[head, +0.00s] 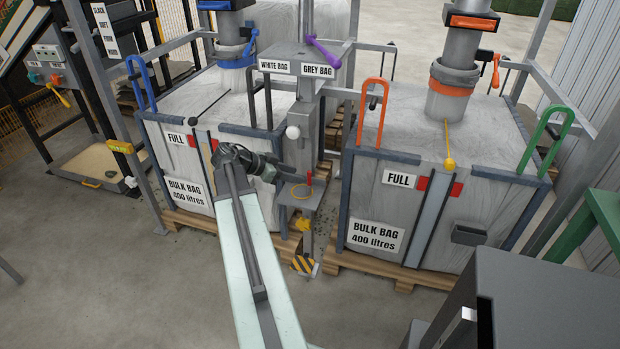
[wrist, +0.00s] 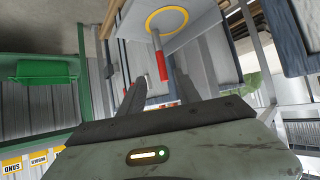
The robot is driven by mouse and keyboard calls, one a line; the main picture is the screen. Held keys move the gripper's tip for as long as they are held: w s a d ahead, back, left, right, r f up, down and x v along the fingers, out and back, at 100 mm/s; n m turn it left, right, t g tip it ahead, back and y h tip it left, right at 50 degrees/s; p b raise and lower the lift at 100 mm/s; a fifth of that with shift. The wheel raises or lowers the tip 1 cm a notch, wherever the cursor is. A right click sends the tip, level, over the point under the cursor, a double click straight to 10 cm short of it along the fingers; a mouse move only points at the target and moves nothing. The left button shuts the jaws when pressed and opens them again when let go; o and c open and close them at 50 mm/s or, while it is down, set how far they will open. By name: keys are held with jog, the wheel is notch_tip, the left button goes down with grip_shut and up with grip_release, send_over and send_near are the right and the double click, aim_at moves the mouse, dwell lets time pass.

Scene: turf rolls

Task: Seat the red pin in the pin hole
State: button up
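The red pin (head: 309,178) shows in the head view just right of my gripper (head: 274,172), above a small grey plate with a yellow ring (head: 301,197). In the wrist view the pin (wrist: 163,66) has a grey shaft toward the plate and a red end away from it. Its shaft meets the plate at or inside the yellow ring (wrist: 150,13); I cannot tell how deep it sits, and the pin hole itself is not clearly visible. My gripper in the wrist view (wrist: 160,90) has its two dark fingers apart, and the pin's red end lies in line with the gap between them, apparently not gripped.
The plate is on a grey post between two bulk bags, the left (head: 170,150) and the right (head: 370,190). A purple lever (head: 323,52) and label box are above it. A yellow-black striped pedal (head: 304,266) is below.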

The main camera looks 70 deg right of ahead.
aim_at(309, 194)
jog(key=b+x, duration=0.1)
jog(key=x, duration=0.1)
jog(key=shift+d+f+b, duration=0.15)
jog(key=shift+f+b, duration=0.2)
jog(key=shift+f, duration=0.05)
jog(key=b+x, duration=0.2)
jog(key=x, duration=0.2)
jog(key=shift+s+d+f, duration=0.1)
jog(key=shift+s+d, duration=0.05)
jog(key=shift+d, duration=0.2)
jog(key=shift+s+d+b, duration=0.2)
jog(key=shift+b, duration=0.1)
grip_shut()
